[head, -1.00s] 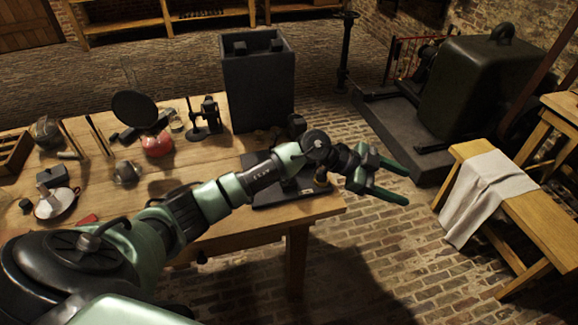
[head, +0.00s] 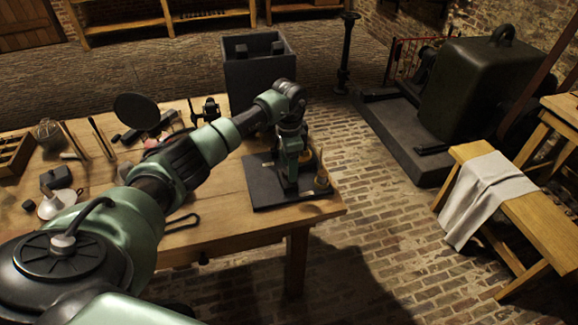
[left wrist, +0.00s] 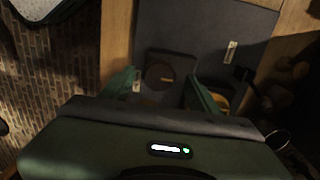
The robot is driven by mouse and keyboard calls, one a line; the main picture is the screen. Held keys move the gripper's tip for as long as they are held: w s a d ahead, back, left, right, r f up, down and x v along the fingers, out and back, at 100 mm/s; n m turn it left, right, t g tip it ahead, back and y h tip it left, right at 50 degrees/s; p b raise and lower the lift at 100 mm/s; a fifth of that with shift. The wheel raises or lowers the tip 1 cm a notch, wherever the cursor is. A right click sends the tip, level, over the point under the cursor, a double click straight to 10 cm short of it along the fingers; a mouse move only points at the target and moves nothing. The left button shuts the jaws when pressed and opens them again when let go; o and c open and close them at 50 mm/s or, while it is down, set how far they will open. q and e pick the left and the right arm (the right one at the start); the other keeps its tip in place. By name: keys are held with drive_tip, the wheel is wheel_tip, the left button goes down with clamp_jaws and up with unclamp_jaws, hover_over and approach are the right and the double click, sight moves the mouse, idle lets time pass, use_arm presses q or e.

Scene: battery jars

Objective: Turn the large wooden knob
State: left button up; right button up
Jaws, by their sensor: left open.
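I cannot clearly make out the large wooden knob; my gripper and arm hide part of the device. A dark flat board (head: 262,190) lies on the right end of the table. A small yellowish-brown part (head: 321,184) stands at its right side. In the left wrist view, a dark block with a round recess or disc (left wrist: 165,76) sits on the board, and a yellowish round part (left wrist: 223,102) shows beside the right finger. My left gripper (head: 291,180) points down over the board, open, its fingers (left wrist: 162,88) either side of the dark block. Contact cannot be told.
The wooden table (head: 225,222) holds tools and a round dark disc (head: 136,110) at left. A tall dark box (head: 259,72) stands behind the board. A bench with a cloth (head: 488,190) is at right, across open brick floor.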

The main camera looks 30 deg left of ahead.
use_arm(q)
drive_tip(key=shift+f, duration=0.75)
clamp_jaws()
drive_tip(key=shift+m, duration=0.4)
